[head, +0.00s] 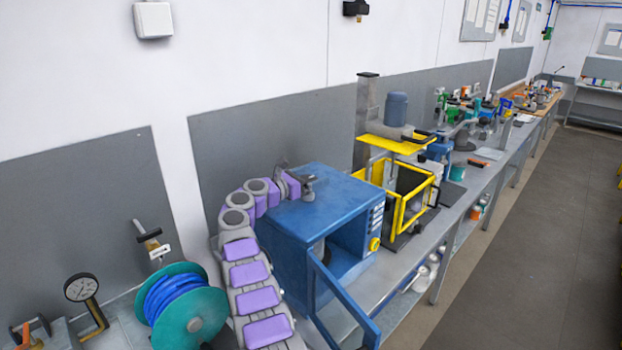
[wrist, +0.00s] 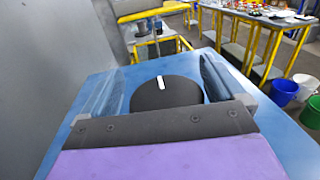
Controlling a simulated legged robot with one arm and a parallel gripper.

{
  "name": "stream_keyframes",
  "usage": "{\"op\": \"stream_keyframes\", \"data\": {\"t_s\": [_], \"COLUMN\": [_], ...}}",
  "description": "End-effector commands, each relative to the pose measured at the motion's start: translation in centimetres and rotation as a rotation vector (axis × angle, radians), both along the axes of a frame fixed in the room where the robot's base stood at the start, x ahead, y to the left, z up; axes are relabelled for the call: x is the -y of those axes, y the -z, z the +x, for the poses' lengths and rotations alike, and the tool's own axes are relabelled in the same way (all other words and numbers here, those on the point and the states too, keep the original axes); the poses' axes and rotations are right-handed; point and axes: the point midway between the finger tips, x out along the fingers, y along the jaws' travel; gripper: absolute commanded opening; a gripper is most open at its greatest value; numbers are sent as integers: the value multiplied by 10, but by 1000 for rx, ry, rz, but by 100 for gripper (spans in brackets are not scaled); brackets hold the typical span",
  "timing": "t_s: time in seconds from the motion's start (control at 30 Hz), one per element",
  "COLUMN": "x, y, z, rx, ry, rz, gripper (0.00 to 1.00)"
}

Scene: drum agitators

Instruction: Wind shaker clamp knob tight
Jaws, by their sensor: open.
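The clamp knob (wrist: 166,95) is a dark round knob with a white mark on top, in the middle of the wrist view. It sits on the top of the blue shaker cabinet (wrist: 75,133), which also stands on the bench in the head view (head: 290,227). My gripper (wrist: 163,72) is open, with one finger on each side of the knob. Small gaps seem to show between fingers and knob; contact cannot be told. In the head view my gripper (head: 302,182) is over the cabinet top and the knob is hidden or too small to make out.
The cabinet's front door (head: 340,305) hangs open. A yellow-framed machine (head: 405,215) stands close to its right. A teal hose reel (head: 190,318) and a pressure gauge (head: 80,288) are at the left. The grey wall panel (head: 270,120) is behind; the floor (head: 540,240) is clear.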

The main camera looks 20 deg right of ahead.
Motion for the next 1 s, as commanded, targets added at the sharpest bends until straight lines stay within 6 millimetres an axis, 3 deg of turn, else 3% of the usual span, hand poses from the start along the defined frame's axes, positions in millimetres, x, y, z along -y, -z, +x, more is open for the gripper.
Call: {"op": "stream_keyframes", "data": {"t_s": [0.27,0.5,1.0], "x": [-7,-32,-126], "y": [1,2,2], "z": [-1,-7,-26], "rx": [0,1,0], "ry": [0,0,-3], "rz": [1,1,-2], "gripper": [95,95,95]}}
